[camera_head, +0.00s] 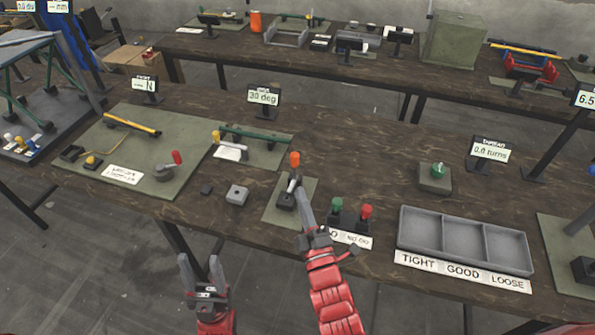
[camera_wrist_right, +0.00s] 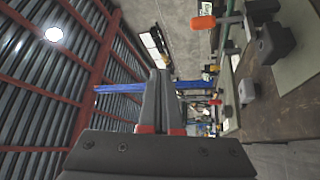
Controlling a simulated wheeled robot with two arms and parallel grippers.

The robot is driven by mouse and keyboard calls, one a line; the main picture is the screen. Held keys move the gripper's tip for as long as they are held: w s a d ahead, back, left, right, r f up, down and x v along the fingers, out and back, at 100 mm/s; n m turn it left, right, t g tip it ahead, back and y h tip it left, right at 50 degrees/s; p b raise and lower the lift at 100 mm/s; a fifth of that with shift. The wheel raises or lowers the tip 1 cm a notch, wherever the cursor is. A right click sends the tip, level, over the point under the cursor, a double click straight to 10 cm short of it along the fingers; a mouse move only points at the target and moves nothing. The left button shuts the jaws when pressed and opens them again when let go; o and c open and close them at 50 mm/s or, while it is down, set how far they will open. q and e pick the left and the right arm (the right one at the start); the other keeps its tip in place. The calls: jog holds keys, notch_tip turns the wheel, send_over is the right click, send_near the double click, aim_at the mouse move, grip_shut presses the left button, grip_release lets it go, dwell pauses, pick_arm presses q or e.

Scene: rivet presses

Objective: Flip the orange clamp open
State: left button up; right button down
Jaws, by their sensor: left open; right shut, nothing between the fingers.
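The orange-tipped clamp (camera_head: 295,159) stands on a small green mat near the middle of the table. Its orange grip is up, above a dark base (camera_head: 286,201). The grip also shows at the top of the right wrist view (camera_wrist_right: 202,23). My right gripper (camera_head: 303,192) is shut and empty, its fingers pointing up just beside the clamp and partly hiding it. I cannot tell whether they touch it. In the right wrist view the shut fingers (camera_wrist_right: 160,78) are left of and below the orange grip. My left gripper (camera_head: 201,268) is open and empty in front of the table's edge.
Green and red knobs (camera_head: 350,212) stand close to the right of my right gripper. A grey three-part tray (camera_head: 466,222) is further right. A small grey block (camera_head: 237,195) and a board with a red-handled lever (camera_head: 170,172) are to the left.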

jog(key=f+g+h, duration=0.1)
jog(key=d+f+n+g, duration=0.1)
jog(key=f+n+h, duration=0.1)
jog(key=f, duration=0.1)
jog(key=shift+s+d+g+h, duration=0.1)
jog(key=shift+d+g+h, duration=0.2)
jog(key=shift+g, duration=0.1)
jog(key=p, duration=0.5)
send_near(295, 161)
jog(key=w, duration=0.6)
jog(key=shift+a+f, duration=0.1)
jog(key=shift+a, duration=0.3)
jog(key=shift+w+a+f, duration=0.1)
jog(key=shift+w+f, duration=0.05)
jog(key=shift+w, duration=0.25)
